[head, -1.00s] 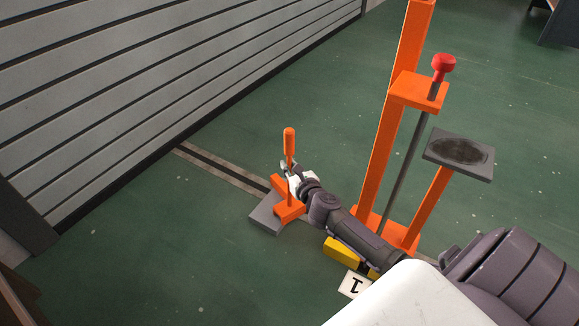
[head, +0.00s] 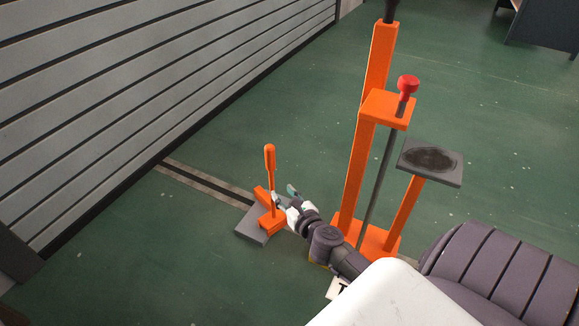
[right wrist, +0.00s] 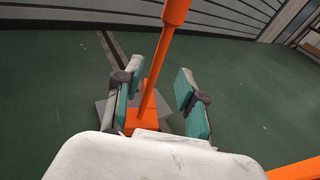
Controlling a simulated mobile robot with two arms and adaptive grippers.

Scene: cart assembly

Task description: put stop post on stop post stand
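The stop post (head: 270,162) is an orange rod with a thicker orange handle on top. It stands upright on an orange foot (head: 266,197) over a dark grey plate (head: 253,225) on the floor, which I take for the stop post stand. The post also shows in the right wrist view (right wrist: 160,65). My right gripper (head: 284,194) is open, beside the lower part of the post. In the right wrist view its teal-padded fingers (right wrist: 160,95) are spread to either side of the post, with a clear gap on the right. My left gripper is not in view.
A tall orange frame (head: 376,85) with a red knob (head: 408,84) and a grey flat pad (head: 430,160) stands right of my right gripper. A grey slatted shutter (head: 150,90) borders the floor on the left. The green floor around the plate is mostly clear.

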